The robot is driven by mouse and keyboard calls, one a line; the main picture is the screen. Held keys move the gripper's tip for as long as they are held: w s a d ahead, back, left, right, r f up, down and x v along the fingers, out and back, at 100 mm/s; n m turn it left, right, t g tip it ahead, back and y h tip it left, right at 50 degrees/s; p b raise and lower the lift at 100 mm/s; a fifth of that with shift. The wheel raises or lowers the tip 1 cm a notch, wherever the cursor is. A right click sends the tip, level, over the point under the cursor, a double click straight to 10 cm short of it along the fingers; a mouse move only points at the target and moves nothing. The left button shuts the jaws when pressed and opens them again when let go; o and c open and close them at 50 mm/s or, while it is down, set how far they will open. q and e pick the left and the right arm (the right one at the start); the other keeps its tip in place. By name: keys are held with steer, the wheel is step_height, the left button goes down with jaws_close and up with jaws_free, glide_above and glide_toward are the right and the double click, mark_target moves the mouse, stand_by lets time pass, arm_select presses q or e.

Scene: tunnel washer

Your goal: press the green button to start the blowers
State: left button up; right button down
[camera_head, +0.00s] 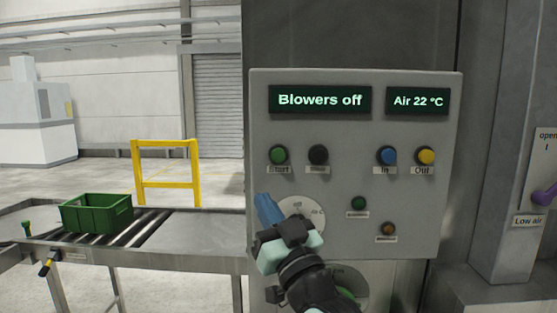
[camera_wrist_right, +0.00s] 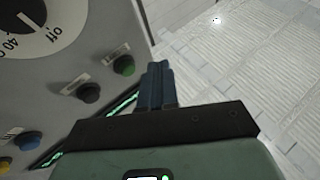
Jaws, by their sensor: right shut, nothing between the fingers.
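The green button (camera_head: 278,154) labelled Start is at the left of the upper button row on the grey control panel (camera_head: 330,115). It also shows in the right wrist view (camera_wrist_right: 123,66), just left of the fingertips. The display (camera_head: 320,100) reads "Blowers off". My right gripper (camera_head: 267,208) is shut and empty, its blue fingers together. In the head view the fingertips are below the green button and in front of the panel's lower left part. A gap shows between fingers and button in both views. My left gripper is not in view.
A black button (camera_head: 318,154) sits right of the green one, then a blue (camera_head: 386,155) and a yellow button (camera_head: 425,155). My right gripper partly covers a dial (camera_head: 300,206). A smaller green round part (camera_head: 358,203) is lower down. A roller conveyor with a green crate (camera_head: 97,221) stands left.

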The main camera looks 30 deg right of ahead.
mark_target(279, 156)
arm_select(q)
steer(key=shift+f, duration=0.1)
arm_select(e)
steer(key=s+r+t, duration=0.1)
steer(key=s+r, duration=0.4)
steer(key=r, duration=0.1)
steer(key=shift+r+t, duration=0.25)
steer(key=shift+t, duration=0.15)
arm_select(q)
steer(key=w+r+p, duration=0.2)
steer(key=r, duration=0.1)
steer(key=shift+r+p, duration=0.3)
steer(key=shift+p, duration=0.1)
arm_select(e)
steer(key=w+d, duration=0.1)
steer(key=w, duration=0.1)
steer(key=w+d, duration=0.2)
steer(key=w, duration=0.1)
steer(key=w+d, duration=0.1)
steer(key=w, duration=0.1)
steer(key=shift+w+d, duration=0.2)
steer(key=shift+d, duration=0.05)
steer(key=shift+w, duration=0.1)
stand_by(0.8)
steer(key=shift+w+d+f, duration=0.1)
steer(key=shift+w+d, duration=0.1)
steer(key=shift+w, duration=0.15)
